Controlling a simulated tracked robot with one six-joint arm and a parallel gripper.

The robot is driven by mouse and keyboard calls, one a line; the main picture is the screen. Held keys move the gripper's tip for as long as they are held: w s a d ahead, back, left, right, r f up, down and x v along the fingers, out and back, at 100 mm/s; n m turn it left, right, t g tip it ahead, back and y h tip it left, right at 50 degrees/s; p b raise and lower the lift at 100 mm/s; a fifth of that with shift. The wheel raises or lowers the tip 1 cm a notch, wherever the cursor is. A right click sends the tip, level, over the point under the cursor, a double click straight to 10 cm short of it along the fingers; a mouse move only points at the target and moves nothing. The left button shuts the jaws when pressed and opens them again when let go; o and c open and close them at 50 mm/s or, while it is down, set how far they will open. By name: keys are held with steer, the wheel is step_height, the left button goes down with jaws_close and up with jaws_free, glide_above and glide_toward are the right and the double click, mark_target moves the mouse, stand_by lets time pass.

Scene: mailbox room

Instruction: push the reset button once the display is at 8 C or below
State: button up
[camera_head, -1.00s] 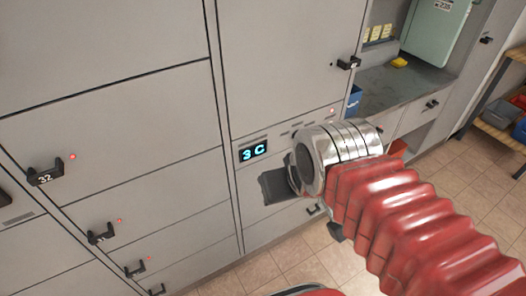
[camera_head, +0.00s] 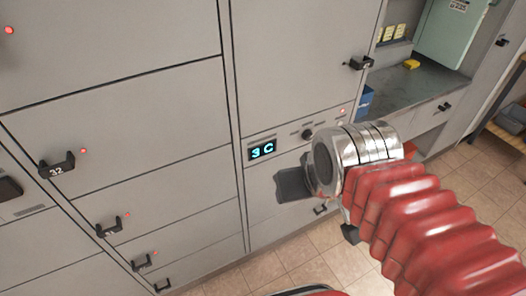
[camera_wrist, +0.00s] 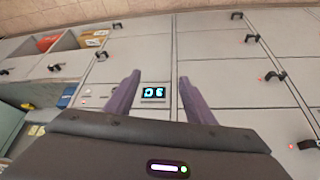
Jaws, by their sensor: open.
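The display (camera_head: 262,150) is lit with "3 C" in blue on a grey panel of the locker wall. It also shows upside down in the wrist view (camera_wrist: 154,92), between my fingers. A dark round knob or button (camera_head: 308,134) sits on the same panel, right of the display; I cannot tell if it is the reset button. My gripper (camera_wrist: 159,78) is open and empty, its two purple fingers pointing toward the panel. In the head view its dark part (camera_head: 292,185) is below and right of the display, mostly hidden by my wrist.
Locker doors with black handles, such as number 32 (camera_head: 57,168), fill the left. A small red light (camera_head: 341,111) glows at the panel's right. A dark counter (camera_head: 425,85) with a yellow object (camera_head: 411,64) stands at the right. Tiled floor (camera_head: 330,255) lies open below.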

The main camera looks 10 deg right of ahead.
steer(key=shift+c, duration=0.2)
jaws_close()
stand_by(0.6)
stand_by(1.0)
